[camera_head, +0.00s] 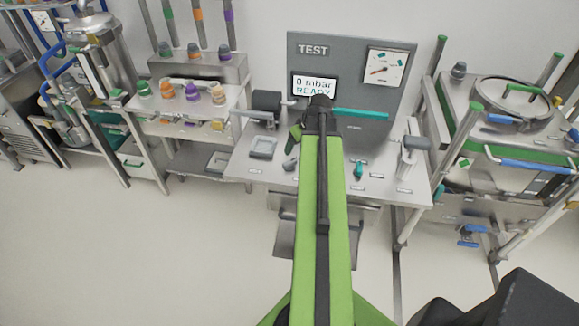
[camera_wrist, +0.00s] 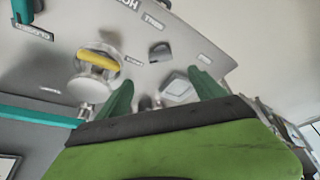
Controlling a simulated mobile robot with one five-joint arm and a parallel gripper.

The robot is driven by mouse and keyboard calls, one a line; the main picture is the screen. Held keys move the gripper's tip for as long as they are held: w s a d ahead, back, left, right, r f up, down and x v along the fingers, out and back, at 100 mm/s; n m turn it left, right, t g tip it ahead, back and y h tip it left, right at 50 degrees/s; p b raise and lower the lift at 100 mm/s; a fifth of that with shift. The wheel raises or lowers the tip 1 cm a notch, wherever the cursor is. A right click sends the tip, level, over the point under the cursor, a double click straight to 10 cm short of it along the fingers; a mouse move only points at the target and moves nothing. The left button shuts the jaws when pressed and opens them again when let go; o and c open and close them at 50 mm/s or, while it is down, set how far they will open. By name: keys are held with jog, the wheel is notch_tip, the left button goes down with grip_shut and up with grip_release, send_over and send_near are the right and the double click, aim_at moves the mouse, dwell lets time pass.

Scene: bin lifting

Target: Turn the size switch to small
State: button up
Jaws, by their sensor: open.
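A grey test bench top (camera_head: 323,183) stands in front of me in the head view, with small switches and labels too small to read. A teal switch (camera_head: 358,170) sits to the right of my arm and a grey one (camera_head: 290,163) to its left. I cannot tell which is the size switch. In the wrist view, a dark knob (camera_wrist: 160,52) and a yellow-topped knob on a round pale base (camera_wrist: 97,62) lie beyond my gripper (camera_wrist: 163,93). My gripper is open and empty, its green fingers apart above the bench. My arm hides the middle of the bench.
An upright TEST panel (camera_head: 312,51) with a dial (camera_head: 385,70) and a screen reading 0 mbar READY (camera_head: 314,86) stands behind the bench top. A teal bar (camera_head: 360,114) crosses the panel's front. A grey square tray (camera_head: 262,147) lies at left. The floor in front is clear.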

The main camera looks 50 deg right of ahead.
aim_at(290, 162)
jog(key=b+x, duration=1.2)
jog(key=x, duration=0.2)
jog(key=shift+w+f, duration=0.15)
jog(key=shift+f, duration=0.2)
jog(key=shift+r, duration=0.1)
